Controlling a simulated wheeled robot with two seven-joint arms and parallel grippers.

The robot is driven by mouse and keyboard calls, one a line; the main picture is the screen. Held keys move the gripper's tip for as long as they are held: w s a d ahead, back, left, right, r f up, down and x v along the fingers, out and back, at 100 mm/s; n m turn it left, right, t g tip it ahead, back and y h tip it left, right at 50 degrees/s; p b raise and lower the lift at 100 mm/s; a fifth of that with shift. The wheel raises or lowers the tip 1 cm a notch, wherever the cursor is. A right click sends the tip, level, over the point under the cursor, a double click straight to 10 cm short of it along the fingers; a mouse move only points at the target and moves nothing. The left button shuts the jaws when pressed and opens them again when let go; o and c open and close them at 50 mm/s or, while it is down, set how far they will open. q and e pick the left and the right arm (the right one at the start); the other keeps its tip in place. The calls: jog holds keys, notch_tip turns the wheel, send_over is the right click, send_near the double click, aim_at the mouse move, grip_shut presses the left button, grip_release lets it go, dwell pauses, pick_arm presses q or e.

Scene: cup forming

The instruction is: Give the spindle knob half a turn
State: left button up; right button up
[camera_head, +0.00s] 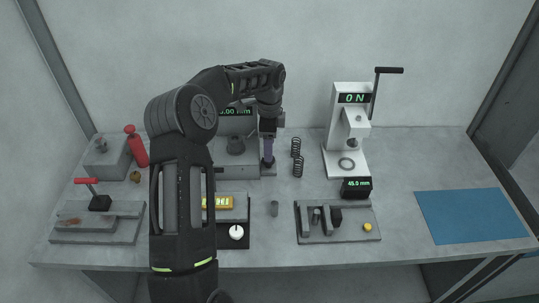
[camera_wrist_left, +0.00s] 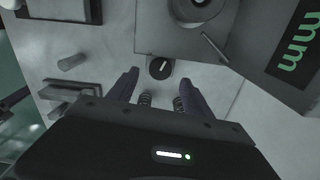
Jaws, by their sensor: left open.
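The spindle knob (camera_wrist_left: 160,68) is a small dark round knob with a white pointer line, on a grey plate. In the head view the knob (camera_head: 268,164) sits at the right end of the grey machine (camera_head: 235,172), partly hidden by my gripper. My left gripper (camera_head: 268,152) points down just over the knob. In the left wrist view its two fingers (camera_wrist_left: 156,78) are apart, and the knob shows between and just beyond their tips. Nothing is held. Whether the fingers reach down beside the knob I cannot tell. My right gripper is not in view.
A white lever press (camera_head: 345,130) with an "ON" display is farther right. A blue mat (camera_head: 470,215) lies at the right. My left arm hides part of the table.

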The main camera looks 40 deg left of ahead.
pick_arm(q)
notch_tip(320, 180, down, 5)
jog(key=shift+r+p, duration=0.1)
jog(key=shift+p, duration=0.25)
jog(key=shift+c, duration=0.2)
grip_shut()
